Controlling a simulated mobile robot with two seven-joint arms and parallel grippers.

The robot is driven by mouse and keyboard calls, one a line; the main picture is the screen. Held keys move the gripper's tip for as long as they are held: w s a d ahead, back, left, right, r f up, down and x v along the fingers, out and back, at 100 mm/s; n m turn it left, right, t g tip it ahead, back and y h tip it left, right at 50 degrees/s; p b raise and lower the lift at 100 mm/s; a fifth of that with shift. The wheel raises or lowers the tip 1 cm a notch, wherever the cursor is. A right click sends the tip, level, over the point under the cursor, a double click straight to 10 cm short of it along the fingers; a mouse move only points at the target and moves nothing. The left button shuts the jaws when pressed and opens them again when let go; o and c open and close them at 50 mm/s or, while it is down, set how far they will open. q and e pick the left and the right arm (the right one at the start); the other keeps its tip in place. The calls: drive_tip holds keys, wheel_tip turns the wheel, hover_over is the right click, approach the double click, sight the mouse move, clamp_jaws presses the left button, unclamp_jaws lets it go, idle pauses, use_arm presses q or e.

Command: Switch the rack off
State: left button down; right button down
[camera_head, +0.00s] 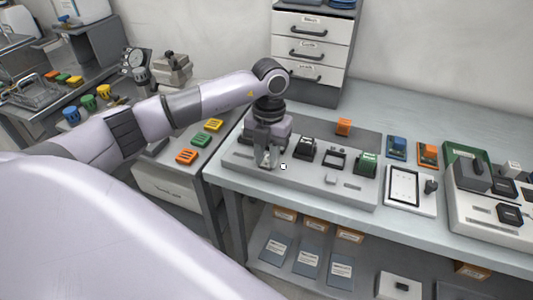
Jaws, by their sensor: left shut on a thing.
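The rack appears to be the grey panel (306,183) on the long bench. It carries a row of black modules, such as one left of centre (306,148), a black frame (334,159) and a green module (366,164) at its right. An orange block (343,127) stands at its back edge. My left gripper (268,161) points down over the panel's left end, left of the black modules. Its fingers are shut on a small part there, mostly hidden by the gripper. I cannot tell the position of any switch. My right gripper is out of view.
A white drawer cabinet (312,47) stands behind the panel. To the right lie a white tablet-like board (409,191) and a green case (459,153). A side table at left holds orange (186,156), green and yellow blocks. A lower shelf carries boxes and grey cards (308,263).

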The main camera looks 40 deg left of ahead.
use_arm(q)
drive_tip(key=shift+w+g, duration=0.25)
drive_tip(key=shift+g, duration=0.65)
drive_tip(key=shift+h, duration=0.3)
drive_tip(key=c, duration=0.9)
unclamp_jaws()
drive_tip(key=shift+r, duration=0.1)
drive_tip(key=shift+b+v, duration=0.5)
drive_tip(key=shift+v, duration=3.05)
drive_tip(key=shift+d, duration=0.1)
